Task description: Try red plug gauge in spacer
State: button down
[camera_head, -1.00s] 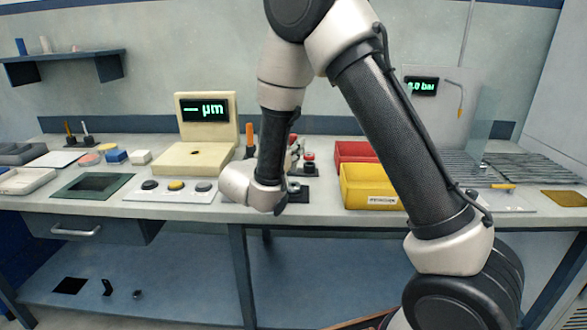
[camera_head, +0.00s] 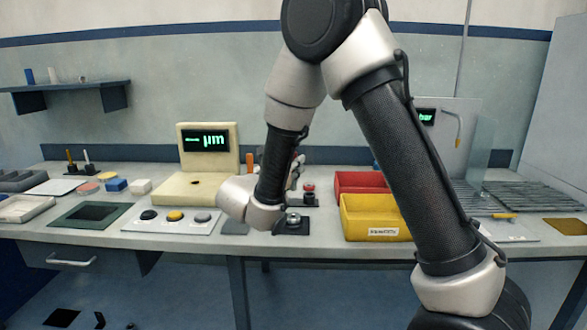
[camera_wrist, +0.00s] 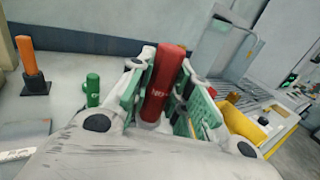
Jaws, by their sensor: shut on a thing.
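The red plug gauge (camera_wrist: 164,82), marked "NO", stands upright between the fingers of my gripper (camera_wrist: 158,88) in the wrist view. The gripper is shut on it. In the head view my arm hides most of the gripper and the gauge. A round metal piece (camera_head: 293,218) sits on a black block near the bench's front edge, just right of my wrist; I cannot tell for sure whether it is the spacer. A green plug gauge (camera_wrist: 93,90) stands apart to the left of the gripper in the wrist view.
An orange-handled tool (camera_wrist: 27,58) stands on a black base at left. A red-topped item (camera_head: 309,188) stands behind the metal piece. Yellow (camera_head: 375,219) and red (camera_head: 360,182) bins are to the right. A button panel (camera_head: 173,220) and a cream gauge stand (camera_head: 170,187) are left.

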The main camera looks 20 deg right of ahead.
aim_at(294, 189)
jog(key=shift+f, duration=4.15)
jog(key=shift+f, duration=0.3)
jog(key=shift+r, duration=2.5)
